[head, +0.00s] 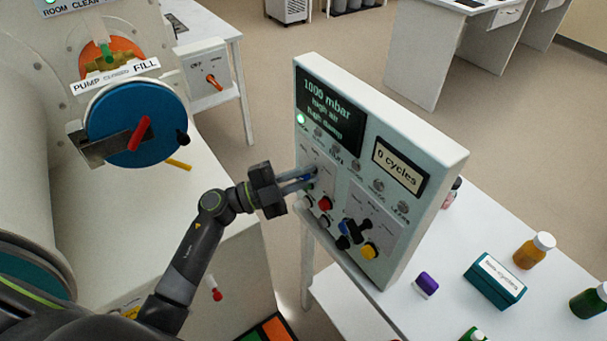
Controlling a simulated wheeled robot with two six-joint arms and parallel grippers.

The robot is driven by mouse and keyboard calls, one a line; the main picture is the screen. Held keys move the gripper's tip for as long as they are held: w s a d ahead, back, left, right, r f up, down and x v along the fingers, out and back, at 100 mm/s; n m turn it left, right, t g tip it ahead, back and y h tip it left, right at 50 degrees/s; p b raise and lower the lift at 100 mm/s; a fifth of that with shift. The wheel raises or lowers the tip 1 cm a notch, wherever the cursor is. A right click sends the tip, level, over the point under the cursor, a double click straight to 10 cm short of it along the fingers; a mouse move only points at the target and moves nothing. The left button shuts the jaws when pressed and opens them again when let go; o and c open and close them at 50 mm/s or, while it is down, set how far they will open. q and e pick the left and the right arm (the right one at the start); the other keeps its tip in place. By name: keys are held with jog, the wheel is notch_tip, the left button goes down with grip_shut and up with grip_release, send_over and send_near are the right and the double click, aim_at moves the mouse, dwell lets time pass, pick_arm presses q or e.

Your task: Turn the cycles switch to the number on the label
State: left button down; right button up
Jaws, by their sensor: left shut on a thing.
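The grey-white control panel (440,165) stands tilted on the table. Its upper screen reads 1000 mbar, and a small display (400,166) reads 0 cycles. My left gripper (305,180) reaches in from the left and is shut on a small blue knob (311,173) on the panel's left part; the fingers partly hide it. The printing around both knobs is too small to read, so I cannot tell which is the cycles switch. My right gripper is not in view.
A teal box (495,281), a purple-capped item (427,284) and an amber bottle (532,252) stand on the table at right. A blue round valve plate (150,105) is at upper left.

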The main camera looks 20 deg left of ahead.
pick_arm(q)
jog(key=c, duration=1.5)
grip_release()
jog(key=shift+s+a+f+b, duration=0.3)
jog(key=shift+a, duration=0.15)
jog(key=b+v, duration=0.4)
jog(key=v, duration=0.7)
jog(key=shift+r, duration=0.2)
